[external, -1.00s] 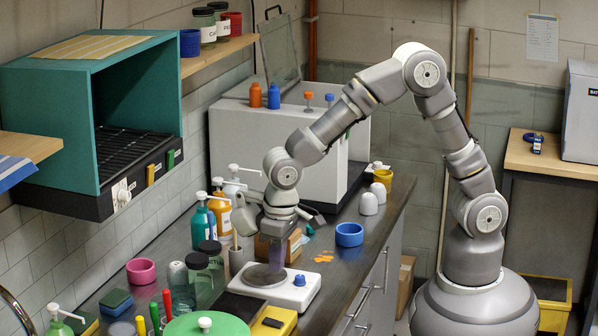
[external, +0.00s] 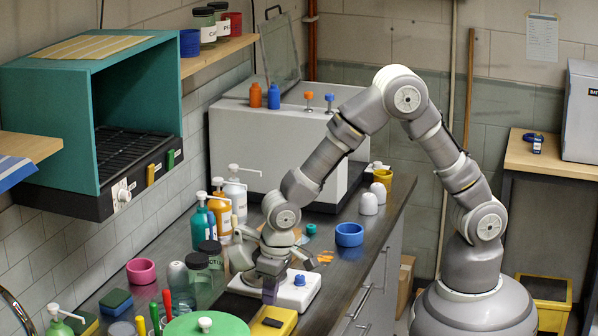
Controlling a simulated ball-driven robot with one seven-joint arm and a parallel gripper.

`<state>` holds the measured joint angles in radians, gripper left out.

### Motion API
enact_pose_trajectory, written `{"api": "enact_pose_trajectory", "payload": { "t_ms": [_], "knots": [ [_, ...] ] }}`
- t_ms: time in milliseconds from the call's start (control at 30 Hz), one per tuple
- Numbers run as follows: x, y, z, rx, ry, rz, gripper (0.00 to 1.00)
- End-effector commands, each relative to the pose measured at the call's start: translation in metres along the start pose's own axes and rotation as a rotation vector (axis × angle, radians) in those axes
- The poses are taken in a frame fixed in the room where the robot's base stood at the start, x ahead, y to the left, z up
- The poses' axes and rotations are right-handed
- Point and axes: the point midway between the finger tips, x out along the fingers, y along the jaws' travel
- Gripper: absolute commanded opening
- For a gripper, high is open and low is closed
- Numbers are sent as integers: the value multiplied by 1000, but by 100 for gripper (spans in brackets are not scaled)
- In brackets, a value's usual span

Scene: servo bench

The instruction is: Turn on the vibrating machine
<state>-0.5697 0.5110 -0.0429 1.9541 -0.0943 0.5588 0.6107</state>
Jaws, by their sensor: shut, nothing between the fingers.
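The vibrating machine looks to be the low white device (external: 306,293) on the bench, with a blue knob (external: 299,280) on its right part. My gripper (external: 269,300) is shut and empty, pointing down over the left part of this device, left of the knob. It hides most of the round dark plate there. I cannot tell whether the fingertips touch the device.
A yellow box (external: 272,322) and a green round lid (external: 205,330) stand at the front. Jars and pump bottles (external: 218,215) crowd the left. A blue bowl (external: 349,234) stands behind on the right. The dark bench top (external: 350,275) is clear right of the device.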

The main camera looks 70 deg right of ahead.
Motion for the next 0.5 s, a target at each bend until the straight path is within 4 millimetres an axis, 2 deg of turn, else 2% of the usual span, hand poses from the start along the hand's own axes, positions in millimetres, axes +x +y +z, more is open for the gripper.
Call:
{"api": "enact_pose_trajectory", "payload": {
  "t_ms": [33, 200, 500],
  "knots": [
    [12, 0, 1, 0, -2, 1, 0],
    [36, 0, 0, 0, -1, 1, 0],
    [46, 0, 0, 0, 1, -1, 0]
  ]
}}
